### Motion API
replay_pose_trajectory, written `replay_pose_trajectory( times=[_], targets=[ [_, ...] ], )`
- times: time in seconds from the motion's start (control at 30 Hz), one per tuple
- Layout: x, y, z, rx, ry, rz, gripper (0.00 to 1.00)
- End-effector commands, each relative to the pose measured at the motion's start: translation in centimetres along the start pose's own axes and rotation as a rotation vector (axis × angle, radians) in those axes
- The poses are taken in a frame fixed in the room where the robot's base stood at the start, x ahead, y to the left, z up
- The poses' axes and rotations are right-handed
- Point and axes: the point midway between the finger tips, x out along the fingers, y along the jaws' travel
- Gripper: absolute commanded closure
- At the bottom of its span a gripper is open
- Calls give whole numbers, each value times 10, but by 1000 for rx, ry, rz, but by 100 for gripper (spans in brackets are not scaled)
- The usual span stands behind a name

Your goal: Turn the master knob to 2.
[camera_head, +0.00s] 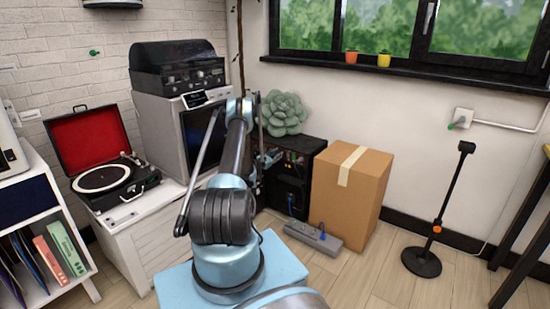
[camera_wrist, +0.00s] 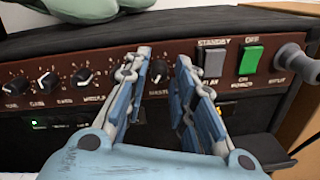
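The master knob (camera_wrist: 159,70) is a small dark knob on the brown panel of the black amplifier (camera_head: 290,187), above a partly hidden label starting "MAS". In the wrist view, my gripper (camera_wrist: 163,60) is open, one finger on each side of the knob. Gaps show between the knob and both fingers, and the gripper holds nothing. The knob's scale and pointer are too small and dark to read. The amplifier's panel (camera_wrist: 215,45) also fills the wrist view. In the head view, my gripper (camera_head: 262,150) is at the amplifier's front, and my arm hides part of it.
Several other knobs (camera_wrist: 48,80) line the panel at left. A grey standby switch (camera_wrist: 213,57), a green power switch (camera_wrist: 250,60) and a plugged input (camera_wrist: 290,57) are at right. A succulent (camera_head: 284,113) sits on top. A cardboard box (camera_head: 350,190) and power strip (camera_head: 313,237) stand beside the amplifier.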

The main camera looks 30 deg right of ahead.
Motion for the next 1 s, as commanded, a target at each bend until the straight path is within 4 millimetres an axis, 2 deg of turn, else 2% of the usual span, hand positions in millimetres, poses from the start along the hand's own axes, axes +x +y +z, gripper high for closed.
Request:
replay_pose_trajectory(
  times=[0.03, 0.1, 0.2, 0.23, 0.6, 1.0],
  targets=[
    [0, 0, 0, 0, 0, 0, 89],
    [0, 0, 0, 0, 0, 0, 100],
    [0, 0, 0, 0, 0, 0, 100],
    [-8, 6, -2, 0, 2, 6, 100],
    [-1, 2, -1, 66, 3, 1, 100],
    [-1, 2, -1, 376, 13, -3, 100]
  ],
)
